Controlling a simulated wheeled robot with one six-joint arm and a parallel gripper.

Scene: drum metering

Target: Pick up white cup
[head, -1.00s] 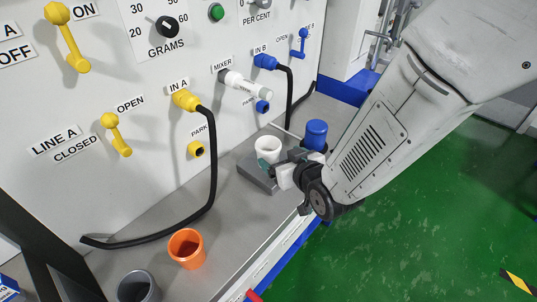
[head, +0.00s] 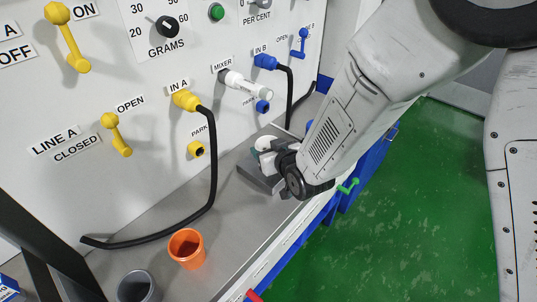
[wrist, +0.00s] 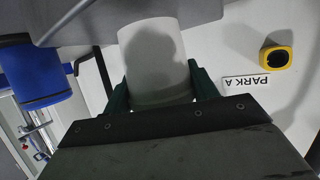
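The white cup (head: 263,143) stands on the grey block on the bench, mostly hidden behind my gripper (head: 268,158) in the head view. In the wrist view the white cup (wrist: 155,55) is large and close, its far end against the grey block at the top. The dark green fingers of my gripper (wrist: 160,88) lie on either side of the cup, very near its wall. I cannot tell whether they press on it.
A blue cup (wrist: 35,75) stands beside the white cup; my arm hides it in the head view. An orange cup (head: 187,248) and a grey cup (head: 137,288) stand at the near end of the bench. A black hose (head: 213,160) hangs from the panel (head: 60,190).

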